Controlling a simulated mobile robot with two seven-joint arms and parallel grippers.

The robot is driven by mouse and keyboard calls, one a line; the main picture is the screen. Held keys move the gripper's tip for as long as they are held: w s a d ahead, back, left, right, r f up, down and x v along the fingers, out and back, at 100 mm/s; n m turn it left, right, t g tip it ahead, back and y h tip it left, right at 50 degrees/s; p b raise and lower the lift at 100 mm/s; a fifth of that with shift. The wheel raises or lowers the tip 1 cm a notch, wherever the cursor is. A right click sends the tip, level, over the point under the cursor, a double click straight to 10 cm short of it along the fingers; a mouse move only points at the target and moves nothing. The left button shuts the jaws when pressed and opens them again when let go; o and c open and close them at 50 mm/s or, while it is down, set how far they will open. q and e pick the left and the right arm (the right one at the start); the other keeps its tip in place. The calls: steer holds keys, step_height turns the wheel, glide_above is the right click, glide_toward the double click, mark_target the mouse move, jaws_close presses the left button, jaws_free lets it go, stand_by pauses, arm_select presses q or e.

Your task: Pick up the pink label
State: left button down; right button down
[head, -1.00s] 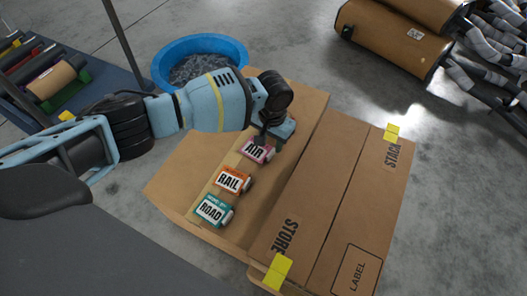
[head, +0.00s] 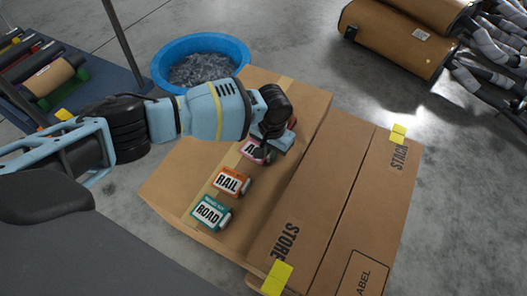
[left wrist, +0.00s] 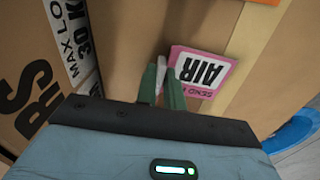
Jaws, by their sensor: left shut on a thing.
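The pink label (head: 250,154), marked AIR, lies on the cardboard box (head: 165,185) behind the orange RAIL label (head: 231,182) and the teal ROAD label (head: 209,214). My left gripper (head: 268,153) is over its right end and covers part of its lettering. In the left wrist view, the pink label (left wrist: 203,72) sits at the green fingertips (left wrist: 160,80), which are close together at its edge. The left gripper is shut on the pink label; the exact grip is partly hidden. The label looks still close to the box top. My right gripper is not in view.
A second cardboard box (head: 352,190) with yellow tape stands close to the right. A blue tub (head: 234,50) of grey pieces is behind. Brown rolls (head: 400,38) lie at the back right. Bare floor is free on the right.

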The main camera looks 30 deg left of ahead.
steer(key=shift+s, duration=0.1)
